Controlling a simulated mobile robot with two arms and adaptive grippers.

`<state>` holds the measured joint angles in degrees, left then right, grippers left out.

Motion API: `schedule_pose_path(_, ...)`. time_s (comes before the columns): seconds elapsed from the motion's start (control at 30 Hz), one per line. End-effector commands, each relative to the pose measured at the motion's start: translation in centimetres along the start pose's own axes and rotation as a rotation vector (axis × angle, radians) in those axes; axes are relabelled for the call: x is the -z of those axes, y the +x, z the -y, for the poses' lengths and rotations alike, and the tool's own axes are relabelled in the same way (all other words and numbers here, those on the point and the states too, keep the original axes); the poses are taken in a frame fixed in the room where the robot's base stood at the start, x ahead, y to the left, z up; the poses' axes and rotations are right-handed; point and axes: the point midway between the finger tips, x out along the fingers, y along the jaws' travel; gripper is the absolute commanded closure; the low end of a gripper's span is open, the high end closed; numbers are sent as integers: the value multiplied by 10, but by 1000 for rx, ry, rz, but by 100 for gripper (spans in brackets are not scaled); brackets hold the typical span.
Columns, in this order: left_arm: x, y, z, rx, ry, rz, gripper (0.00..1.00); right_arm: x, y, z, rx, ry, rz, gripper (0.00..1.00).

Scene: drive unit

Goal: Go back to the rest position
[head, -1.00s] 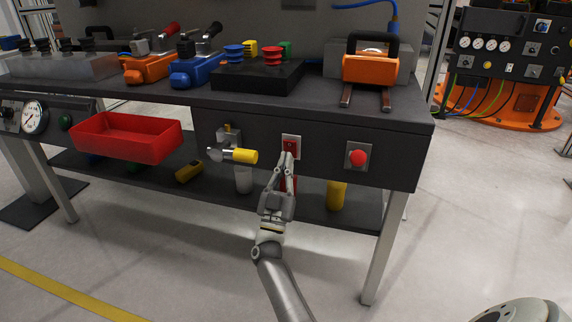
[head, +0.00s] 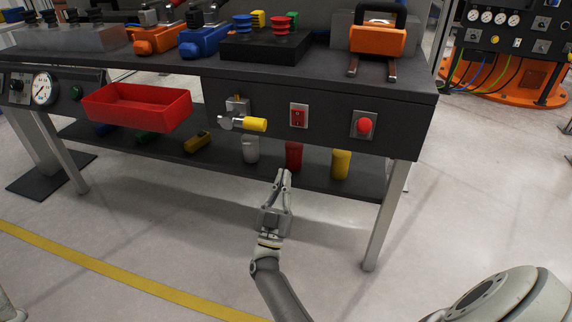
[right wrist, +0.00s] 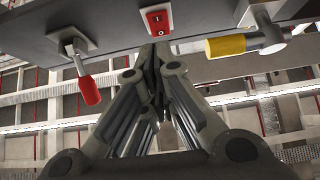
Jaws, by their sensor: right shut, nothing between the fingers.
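My right gripper (head: 284,174) is shut and empty. In the head view it is in front of the bench, below the red rocker switch (head: 299,115) on the bench's dark front panel, and apart from it. In the right wrist view the closed fingers (right wrist: 158,52) point toward the same switch (right wrist: 158,19), with a gap that I cannot measure. My left gripper is not in view. A light arm part of mine shows at the lower right of the head view.
A lower shelf (head: 318,180) holds several coloured cylinders. Floor in front is clear, with a yellow line (head: 110,278).

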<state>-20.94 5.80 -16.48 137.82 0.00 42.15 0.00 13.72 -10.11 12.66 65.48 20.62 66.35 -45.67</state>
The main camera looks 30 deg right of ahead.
Motion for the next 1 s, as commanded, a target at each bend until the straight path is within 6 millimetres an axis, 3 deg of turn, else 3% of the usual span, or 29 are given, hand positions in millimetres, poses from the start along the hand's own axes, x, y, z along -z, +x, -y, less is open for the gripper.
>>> schedule_pose_path(0.7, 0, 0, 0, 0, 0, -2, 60, 3, -4, 0, 6, 10, -12, 100)
schedule_pose_path(0.87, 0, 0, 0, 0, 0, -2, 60, 34, 4, -4, 61, 87, -89, 100)
schedule_pose_path(1.0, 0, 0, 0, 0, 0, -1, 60, 89, 6, -5, 162, 221, -194, 100)
